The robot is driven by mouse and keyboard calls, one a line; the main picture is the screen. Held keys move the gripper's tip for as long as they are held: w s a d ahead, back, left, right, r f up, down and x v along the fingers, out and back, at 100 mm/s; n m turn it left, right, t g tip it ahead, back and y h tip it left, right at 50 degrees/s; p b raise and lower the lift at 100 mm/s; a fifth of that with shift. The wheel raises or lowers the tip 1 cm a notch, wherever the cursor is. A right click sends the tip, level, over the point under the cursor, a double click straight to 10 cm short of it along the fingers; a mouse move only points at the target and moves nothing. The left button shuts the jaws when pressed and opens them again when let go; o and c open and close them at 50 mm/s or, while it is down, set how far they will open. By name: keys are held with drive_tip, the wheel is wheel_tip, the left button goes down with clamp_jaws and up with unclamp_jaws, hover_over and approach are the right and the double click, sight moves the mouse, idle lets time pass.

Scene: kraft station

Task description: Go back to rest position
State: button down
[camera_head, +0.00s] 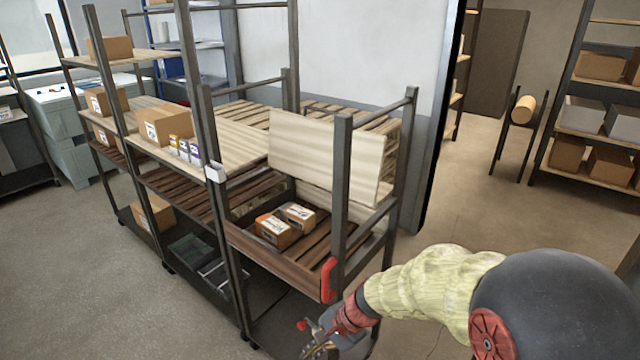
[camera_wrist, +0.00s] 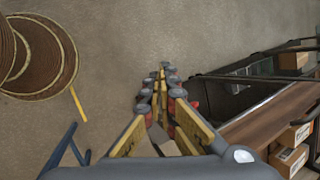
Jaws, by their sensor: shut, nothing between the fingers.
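My gripper (camera_head: 318,340) is at the bottom of the head view, low in front of the right end of the metal shelf rack (camera_head: 342,190). My arm reaches to it from the lower right. In the wrist view my gripper (camera_wrist: 160,72) points down over the grey floor, its fingers close together with nothing between them. The rack's shelf (camera_wrist: 262,118) is to the right of the fingers. Part of the gripper is cut off by the lower edge of the head view.
Two small cardboard boxes (camera_head: 285,222) lie in the rack's slatted bin beside a red handle (camera_head: 328,280). In the wrist view, a round brown spool-like object (camera_wrist: 38,55) and a blue bar (camera_wrist: 62,148) are at left. Floor (camera_head: 465,195) is open behind my arm.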

drive_tip(key=s+d+r+n+t+h, duration=0.4)
drive_tip(key=s+d+r+n, duration=0.5)
drive_tip(key=s+d+r, duration=0.9)
wheel_tip(320, 180, up, 4)
drive_tip(key=d+h, duration=0.1)
drive_tip(key=d, duration=0.1)
drive_tip(key=shift+s+d+n+t+h, duration=0.3)
drive_tip(key=shift+d+h, duration=0.1)
